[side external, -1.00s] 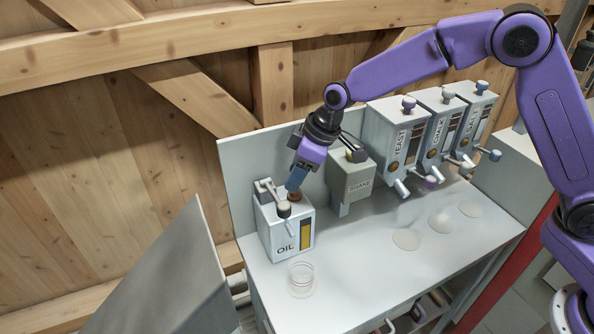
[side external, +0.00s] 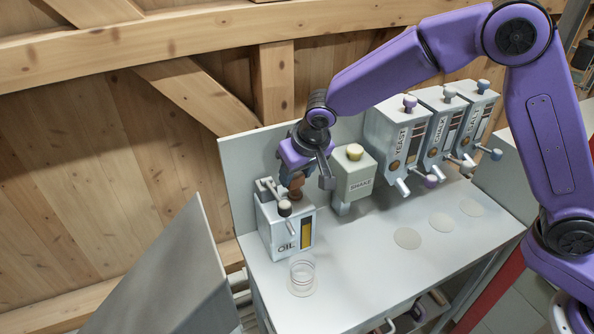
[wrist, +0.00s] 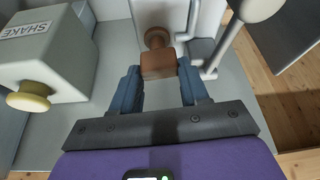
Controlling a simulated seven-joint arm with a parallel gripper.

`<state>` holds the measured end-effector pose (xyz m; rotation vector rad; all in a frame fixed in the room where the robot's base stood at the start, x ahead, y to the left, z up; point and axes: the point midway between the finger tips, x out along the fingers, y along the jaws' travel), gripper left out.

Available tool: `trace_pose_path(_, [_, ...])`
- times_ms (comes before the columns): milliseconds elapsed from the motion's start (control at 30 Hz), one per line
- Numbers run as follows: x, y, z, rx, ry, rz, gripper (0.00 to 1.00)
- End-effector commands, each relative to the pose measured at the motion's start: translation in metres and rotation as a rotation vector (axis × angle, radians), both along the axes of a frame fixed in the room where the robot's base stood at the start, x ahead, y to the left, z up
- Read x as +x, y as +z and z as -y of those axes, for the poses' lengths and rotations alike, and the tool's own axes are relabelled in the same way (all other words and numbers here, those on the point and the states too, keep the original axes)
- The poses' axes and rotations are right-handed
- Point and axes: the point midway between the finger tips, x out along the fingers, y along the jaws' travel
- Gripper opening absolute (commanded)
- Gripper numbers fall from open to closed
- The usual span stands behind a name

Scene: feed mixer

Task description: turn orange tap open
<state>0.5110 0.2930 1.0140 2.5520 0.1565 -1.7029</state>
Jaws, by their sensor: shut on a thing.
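The orange-brown tap (side external: 296,192) sits at the top of the white OIL dispenser (side external: 278,241). In the wrist view the tap (wrist: 158,63) shows as a block with a round knob behind it. My gripper (side external: 295,183) is over the dispenser, with its fingers down at the tap. In the wrist view my gripper (wrist: 160,74) has one blue finger on each side of the tap's block and is shut on it. My fingers partly hide the tap in the side view, so its exact angle is hard to tell there.
The grey SHAKE box (side external: 353,180) with a yellow knob stands close on the right. Dispensers marked YEAST (side external: 397,148) and others stand farther right. A clear cup (side external: 302,277) stands in front of the OIL dispenser. The counter's front middle is clear.

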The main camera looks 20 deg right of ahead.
Motion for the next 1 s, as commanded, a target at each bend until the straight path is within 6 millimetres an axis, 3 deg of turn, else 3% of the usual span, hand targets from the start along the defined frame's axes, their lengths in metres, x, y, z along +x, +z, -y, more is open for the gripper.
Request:
trace_pose_path(300, [-0.0008, -0.0003, -0.0012, 0.000, -0.118, -0.002, 0.14])
trace_pose_path(833, [-0.0008, -0.0005, -0.0007, 0.001, -0.142, -0.004, 0.14])
trace_pose_path(867, [-0.0008, -0.0005, -0.0007, 0.001, -0.142, -0.004, 0.51])
trace_pose_path(900, [-0.0008, -0.0005, -0.0007, 0.001, -0.142, -0.004, 0.64])
trace_pose_path(933, [-0.0008, -0.0005, -0.0007, 0.001, -0.142, -0.004, 0.70])
trace_pose_path(1000, [-0.0007, -0.0005, -0.0008, 0.001, -0.141, -0.003, 0.70])
